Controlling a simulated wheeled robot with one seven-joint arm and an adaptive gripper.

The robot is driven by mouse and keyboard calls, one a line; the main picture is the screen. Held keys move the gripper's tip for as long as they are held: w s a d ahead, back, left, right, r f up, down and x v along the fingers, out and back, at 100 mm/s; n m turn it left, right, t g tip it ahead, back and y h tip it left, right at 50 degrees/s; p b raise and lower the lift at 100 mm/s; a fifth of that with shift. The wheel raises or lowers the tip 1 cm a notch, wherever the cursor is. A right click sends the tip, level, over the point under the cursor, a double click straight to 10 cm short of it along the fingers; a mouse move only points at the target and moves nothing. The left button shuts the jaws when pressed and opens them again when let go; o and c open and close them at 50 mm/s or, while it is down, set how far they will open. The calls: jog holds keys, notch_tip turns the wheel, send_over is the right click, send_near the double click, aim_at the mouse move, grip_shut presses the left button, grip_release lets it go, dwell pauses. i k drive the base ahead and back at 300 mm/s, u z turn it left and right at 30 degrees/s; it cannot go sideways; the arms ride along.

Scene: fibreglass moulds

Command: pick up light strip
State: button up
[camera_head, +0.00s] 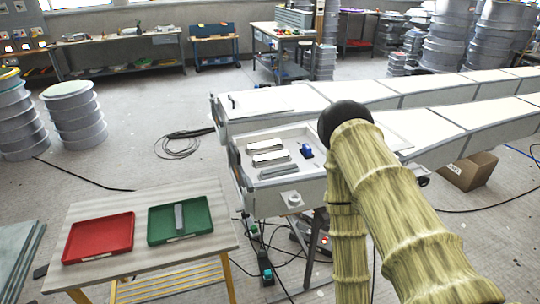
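No object can be surely told as the light strip. A slim grey bar (179,216) lies in the green tray (204,225) on the small wooden table. Several pale and grey strip-shaped pieces lie in a shallow white tray area at the near end of the long white mould bench; one is a grey strip (277,171) at its front, another a pale strip (268,158) behind it. My arm, with a bamboo-like surface and a black joint, stands in front of the bench at right. My gripper is not visible.
An empty red tray (99,237) sits left of the green tray on the wooden table (150,262). A small blue object (307,152) lies right of the strips. Cables lie on the floor between table and bench. A cardboard box (469,171) stands at right.

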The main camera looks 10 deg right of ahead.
aim_at(265, 174)
jog(key=z, duration=0.05)
jog(key=k, duration=0.65)
jog(key=z, duration=0.65)
jog(key=i, duration=1.05)
jog(key=u, duration=0.2)
